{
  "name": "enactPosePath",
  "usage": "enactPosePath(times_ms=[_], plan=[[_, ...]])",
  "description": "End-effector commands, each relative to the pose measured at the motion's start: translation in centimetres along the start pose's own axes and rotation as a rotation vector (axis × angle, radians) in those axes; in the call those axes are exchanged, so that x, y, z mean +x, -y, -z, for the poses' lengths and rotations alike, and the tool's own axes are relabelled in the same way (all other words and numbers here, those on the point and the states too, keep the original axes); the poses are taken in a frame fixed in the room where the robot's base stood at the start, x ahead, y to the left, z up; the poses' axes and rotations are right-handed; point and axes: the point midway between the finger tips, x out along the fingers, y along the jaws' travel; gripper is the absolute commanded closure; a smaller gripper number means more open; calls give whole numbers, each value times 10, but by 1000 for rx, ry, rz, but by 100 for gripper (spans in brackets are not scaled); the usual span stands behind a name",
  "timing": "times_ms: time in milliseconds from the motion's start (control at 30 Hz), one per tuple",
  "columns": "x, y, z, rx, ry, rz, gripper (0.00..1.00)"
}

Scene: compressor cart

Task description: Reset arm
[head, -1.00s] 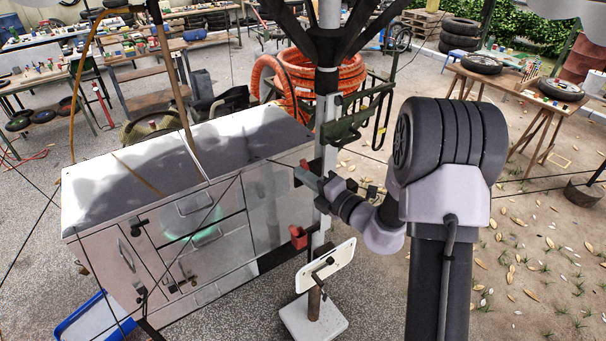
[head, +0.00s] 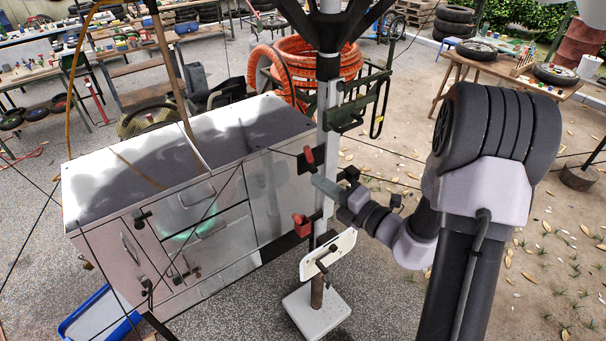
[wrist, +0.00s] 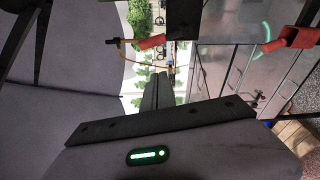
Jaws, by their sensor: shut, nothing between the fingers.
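My gripper (head: 324,184) is shut and empty in the head view. Its tip is in front of the grey upright post (head: 331,110), between two red-and-black fittings. The upper red fitting (head: 309,158) is just above and left of the tip, with a gap showing. In the wrist view, dark finger parts (wrist: 158,92) point up the picture, with one red fitting (wrist: 152,42) ahead and another (wrist: 297,37) at the right. I cannot tell whether the tip touches the post.
A grey metal cabinet (head: 130,165) with drawers stands left of the post. Open, leaf-strewn ground lies to the right.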

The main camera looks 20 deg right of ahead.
Motion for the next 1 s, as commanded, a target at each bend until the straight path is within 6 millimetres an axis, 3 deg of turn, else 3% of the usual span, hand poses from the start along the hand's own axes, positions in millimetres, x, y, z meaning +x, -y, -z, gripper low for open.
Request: enactPosePath(times_ms=[200, 700, 767, 867, 933, 1000], plan=[[-20, 0, 1, 0, -1, 1, 100], [-20, -2, 6, -23, -23, -3, 100], [-14, -6, 28, -111, -100, -14, 100], [-12, -17, 109, -459, -382, -65, 100], [-30, -11, 184, -844, -651, -140, 100], [-68, 15, 247, -1310, -927, -253, 100]])
